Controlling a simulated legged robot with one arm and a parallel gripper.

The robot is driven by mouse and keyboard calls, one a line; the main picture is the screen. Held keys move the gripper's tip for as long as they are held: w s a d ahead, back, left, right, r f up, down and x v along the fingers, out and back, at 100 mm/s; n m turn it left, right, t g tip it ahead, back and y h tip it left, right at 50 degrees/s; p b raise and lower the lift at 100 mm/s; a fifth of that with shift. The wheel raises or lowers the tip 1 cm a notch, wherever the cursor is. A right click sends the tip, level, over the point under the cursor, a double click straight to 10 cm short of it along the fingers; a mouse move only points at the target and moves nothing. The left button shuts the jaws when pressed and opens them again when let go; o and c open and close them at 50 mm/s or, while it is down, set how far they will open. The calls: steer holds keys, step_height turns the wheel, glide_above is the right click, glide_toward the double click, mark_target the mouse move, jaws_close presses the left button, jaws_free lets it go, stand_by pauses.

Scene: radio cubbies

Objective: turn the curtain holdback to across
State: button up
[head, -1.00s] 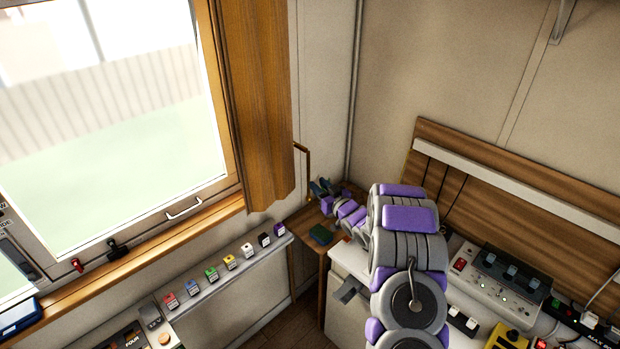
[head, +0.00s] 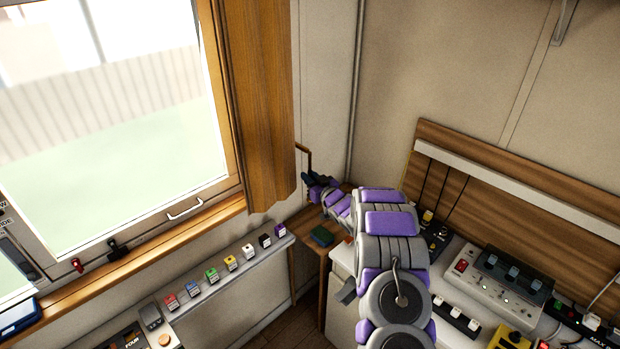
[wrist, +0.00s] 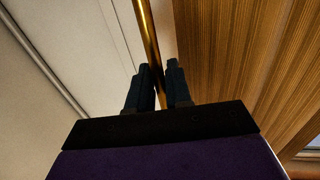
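The curtain holdback (head: 308,158) is a thin brass rod, bent at its upper end, on the wall beside the wooden-looking curtain (head: 258,105). In the head view it hangs down toward my gripper (head: 308,180), whose dark fingers are at its lower part. In the wrist view the brass rod (wrist: 149,35) runs down into the narrow gap between my two fingers (wrist: 159,80). The fingers are apart by about the rod's width. Whether they press on it cannot be told. The rod's lower end is hidden behind my gripper.
The curtain (wrist: 240,60) is close on the right in the wrist view. A small corner table (head: 300,217) with a dark green box (head: 321,236) lies below my gripper. A shelf (head: 215,283) with several coloured blocks runs under the window. A white counter with radio gear (head: 505,283) is right.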

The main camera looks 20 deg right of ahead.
jaws_close()
